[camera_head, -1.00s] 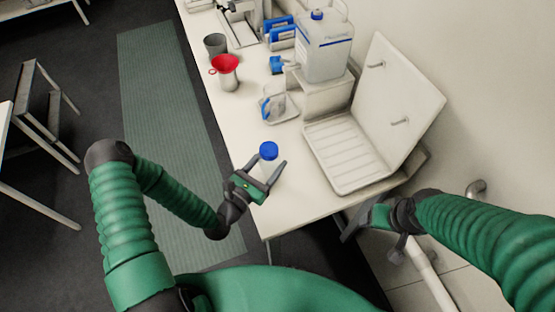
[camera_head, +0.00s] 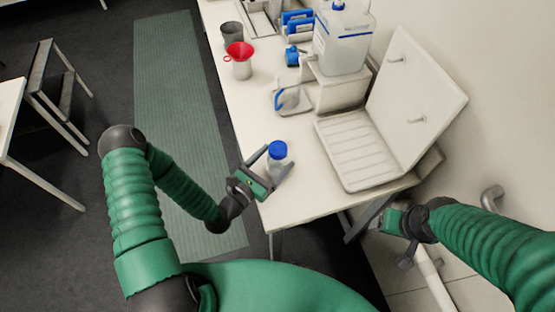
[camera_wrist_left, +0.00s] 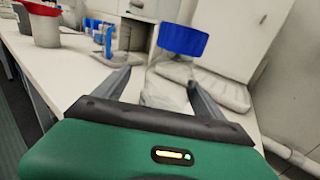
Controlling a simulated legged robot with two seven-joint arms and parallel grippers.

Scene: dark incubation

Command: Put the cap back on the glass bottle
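A clear glass bottle (camera_head: 277,168) stands near the front end of the white bench. A blue cap (camera_head: 278,149) shows at its top; whether it is seated or screwed on cannot be told. My left gripper (camera_head: 280,162) is open, with one finger on each side of the bottle, and I see no clear grip. In the left wrist view the blue cap (camera_wrist_left: 183,40) is above the pale bottle body (camera_wrist_left: 162,88), between the spread fingers. My right gripper (camera_head: 362,226) hangs beside the bench's front right corner; its opening is unclear.
The bench's left edge is close to my left gripper.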

